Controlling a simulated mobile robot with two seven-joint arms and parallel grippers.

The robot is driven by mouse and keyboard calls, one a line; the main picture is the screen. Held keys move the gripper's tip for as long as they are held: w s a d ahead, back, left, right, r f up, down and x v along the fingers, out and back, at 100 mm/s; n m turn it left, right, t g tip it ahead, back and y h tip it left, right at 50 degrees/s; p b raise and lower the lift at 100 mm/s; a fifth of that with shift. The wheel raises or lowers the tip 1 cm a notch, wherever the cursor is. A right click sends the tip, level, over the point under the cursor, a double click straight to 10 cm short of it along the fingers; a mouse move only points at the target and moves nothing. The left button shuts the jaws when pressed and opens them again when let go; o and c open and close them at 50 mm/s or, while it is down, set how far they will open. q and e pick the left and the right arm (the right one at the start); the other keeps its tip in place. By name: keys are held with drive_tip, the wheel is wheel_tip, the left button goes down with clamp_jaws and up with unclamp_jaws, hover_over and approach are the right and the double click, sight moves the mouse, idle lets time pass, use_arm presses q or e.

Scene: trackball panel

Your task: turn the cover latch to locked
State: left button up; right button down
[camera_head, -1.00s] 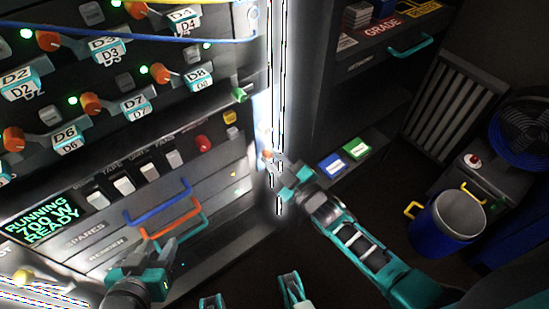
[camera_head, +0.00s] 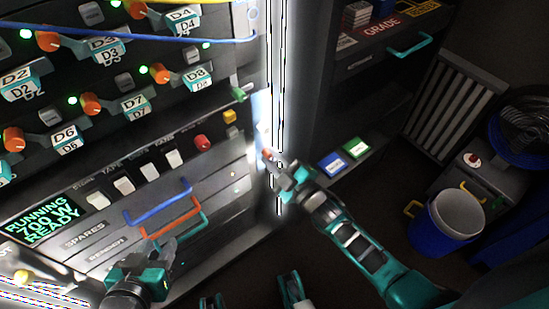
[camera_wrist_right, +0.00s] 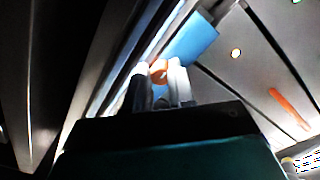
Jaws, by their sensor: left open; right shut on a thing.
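The cover latch is a small orange knob (camera_head: 267,153) at the right edge of the panel, beside a bright vertical light strip. My right gripper (camera_head: 272,160) is at the knob and shut on it. In the right wrist view the orange knob (camera_wrist_right: 158,71) shows between the two pale fingertips (camera_wrist_right: 160,76), with a blue plate (camera_wrist_right: 190,42) just behind it. The fingers hide part of the knob, and I cannot read its lock position. My left gripper (camera_head: 165,250) is open and empty, low in front of the drawers.
The panel carries orange knobs, white switches, a red button (camera_head: 202,142) and a green display (camera_head: 42,222). A blue handle (camera_head: 160,208) and an orange handle (camera_head: 165,225) stick out near my left gripper. A blue bin (camera_head: 445,228) stands on the floor at right.

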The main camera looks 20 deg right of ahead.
drive_tip(key=c, duration=1)
unclamp_jaws()
drive_tip(key=shift+o, duration=0.2)
use_arm(q)
wheel_tip(320, 180, up, 2)
drive_tip(key=p, duration=0.2)
drive_tip(key=shift+r+p, duration=0.25)
drive_tip(key=shift+p, duration=0.05)
use_arm(e)
drive_tip(key=v, duration=1.3)
drive_tip(key=shift+r, duration=0.1)
use_arm(q)
drive_tip(key=s+a+r+y+p, duration=0.1)
drive_tip(key=a+r+p, duration=0.2)
drive_tip(key=r+p, duration=0.6)
drive_tip(key=p, duration=0.4)
drive_tip(key=shift+s, duration=0.25)
use_arm(e)
drive_tip(key=s+r+m+g+h, duration=0.2)
drive_tip(key=r+m+g, duration=0.1)
drive_tip(key=r+m, duration=0.2)
drive_tip(key=s+r+m+g+h, duration=0.2)
drive_tip(key=r+m, duration=0.3)
drive_tip(key=r, duration=0.3)
drive_tip(key=shift+s+a+r+m+g, duration=0.3)
drive_tip(key=shift+s+a+g, duration=0.1)
drive_tip(key=shift+g, duration=0.2)
